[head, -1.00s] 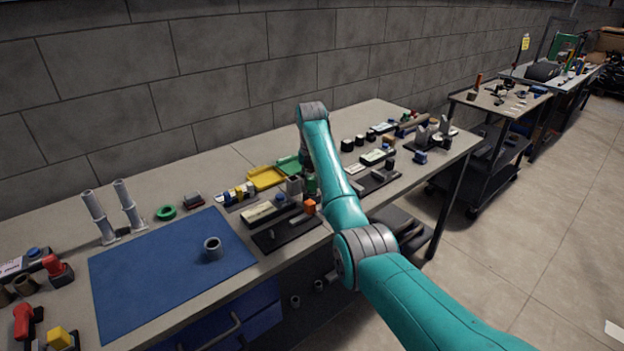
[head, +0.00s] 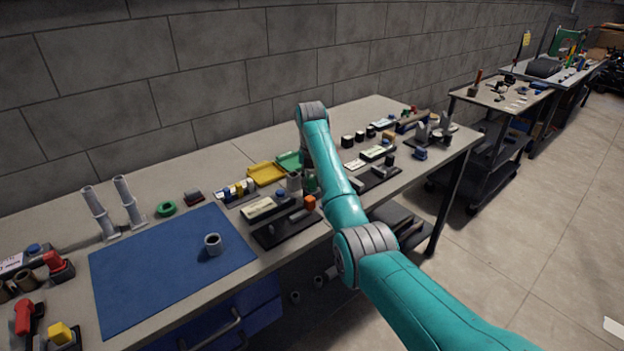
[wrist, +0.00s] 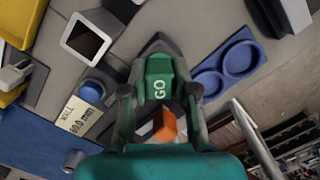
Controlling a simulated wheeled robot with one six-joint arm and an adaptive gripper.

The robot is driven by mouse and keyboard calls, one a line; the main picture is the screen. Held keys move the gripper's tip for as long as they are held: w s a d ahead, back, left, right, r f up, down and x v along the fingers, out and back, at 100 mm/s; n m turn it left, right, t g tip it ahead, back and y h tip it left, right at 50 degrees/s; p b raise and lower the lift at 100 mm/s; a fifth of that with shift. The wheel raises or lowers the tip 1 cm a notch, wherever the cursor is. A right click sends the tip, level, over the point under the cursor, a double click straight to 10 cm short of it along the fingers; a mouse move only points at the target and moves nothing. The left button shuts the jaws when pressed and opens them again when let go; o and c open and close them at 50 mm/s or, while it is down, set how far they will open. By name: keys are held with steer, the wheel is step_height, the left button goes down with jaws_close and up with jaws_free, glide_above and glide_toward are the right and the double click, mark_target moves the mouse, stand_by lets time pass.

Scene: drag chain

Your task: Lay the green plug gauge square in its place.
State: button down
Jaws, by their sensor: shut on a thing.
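The green plug gauge (wrist: 160,75), a block marked GO, is between the two dark fingers of my gripper (wrist: 160,92) in the wrist view. The gripper is shut on it. Behind the gauge is a dark grey angular piece (wrist: 157,44); I cannot tell whether the gauge touches it. In the head view a bit of green, probably the gauge (head: 310,182), shows beside my teal arm, which hides most of the gripper. The gauge's place is not clearly visible.
An orange block (wrist: 166,127) is close below the gauge. A grey square tube (wrist: 88,37) stands to the left, near a block labelled 60.0 mm (wrist: 83,112). A blue tray with two round recesses (wrist: 228,68) lies right. The blue mat (head: 150,272) is mostly clear.

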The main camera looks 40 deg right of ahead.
steer(key=c, duration=0.8)
jaws_free()
steer(key=shift+r, duration=0.1)
steer(key=r, duration=0.7)
steer(key=shift+s+a+r, duration=0.1)
steer(key=shift+s+a, duration=0.2)
